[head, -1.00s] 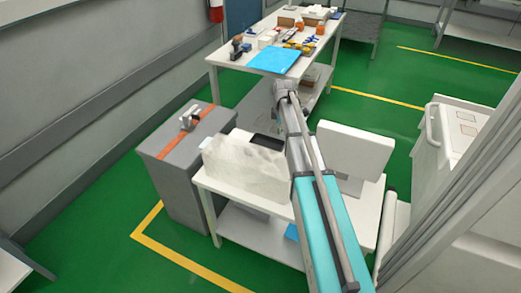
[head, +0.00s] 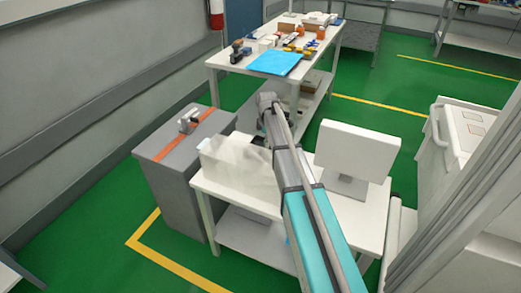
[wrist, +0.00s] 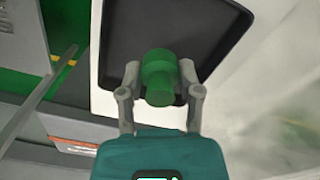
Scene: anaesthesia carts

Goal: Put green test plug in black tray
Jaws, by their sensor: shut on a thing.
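The green test plug (wrist: 159,80) is between the fingers of my gripper (wrist: 160,76) in the wrist view, and the gripper is shut on it. The black tray (wrist: 215,30) lies beyond the plug on a white surface, with a raised rim. The plug overlaps the near part of the tray in this view; its height above the tray floor is hard to judge. The visible tray floor looks empty. In the head view my arm hides the gripper, the plug and most of the tray.
A whitish, see-through bag-like thing (head: 240,165) stands beside the tray on the white table (head: 213,187). A monitor (head: 357,152) stands on the table's right side. A grey cabinet (head: 172,195) is at the left. A cluttered table (head: 225,64) stands behind.

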